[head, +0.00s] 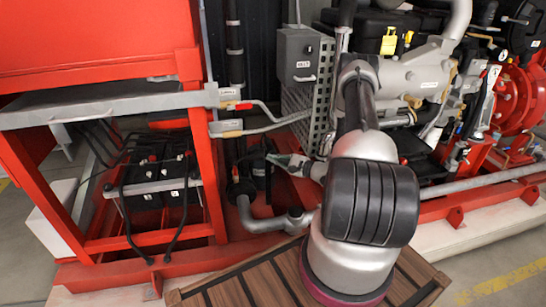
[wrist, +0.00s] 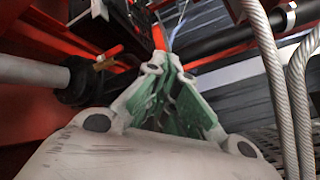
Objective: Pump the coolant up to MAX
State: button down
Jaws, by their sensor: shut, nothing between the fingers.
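My gripper (head: 273,158) is shut and empty, pointing left in front of a dark upright pump-like assembly (head: 242,188) with grey pipework at its foot. In the wrist view its green-padded fingers (wrist: 172,68) are together. A red-orange bar (wrist: 158,38) shows just beyond the fingertips; I cannot tell whether they touch it or whether it is the pump handle. No coolant level or MAX mark can be made out in either view.
Two braided hoses (head: 262,127) run above my gripper; they stand close on the right in the wrist view (wrist: 271,65). A red frame (head: 205,165) holds black batteries (head: 160,180) to the left. A grey box (head: 298,55) and engine (head: 415,75) are behind. Slatted wooden decking (head: 240,290) lies below.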

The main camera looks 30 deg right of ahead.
jog(key=shift+w+d, duration=0.15)
jog(key=shift+w, duration=0.35)
jog(key=shift+w+d, duration=0.15)
jog(key=shift+w, duration=0.35)
dwell(1.2)
jog(key=shift+s, duration=0.15)
jog(key=shift+s+a, duration=0.2)
jog(key=shift+s, duration=0.45)
jog(key=shift+s+a, duration=0.2)
jog(key=shift+s, duration=0.4)
jog(key=shift+s, duration=0.1)
jog(key=shift+s+a, duration=0.25)
jog(key=shift+s, duration=0.5)
jog(key=shift+s+a, duration=0.2)
jog(key=shift+s, duration=0.6)
jog(key=shift+s+a, duration=0.25)
jog(key=shift+s, duration=0.5)
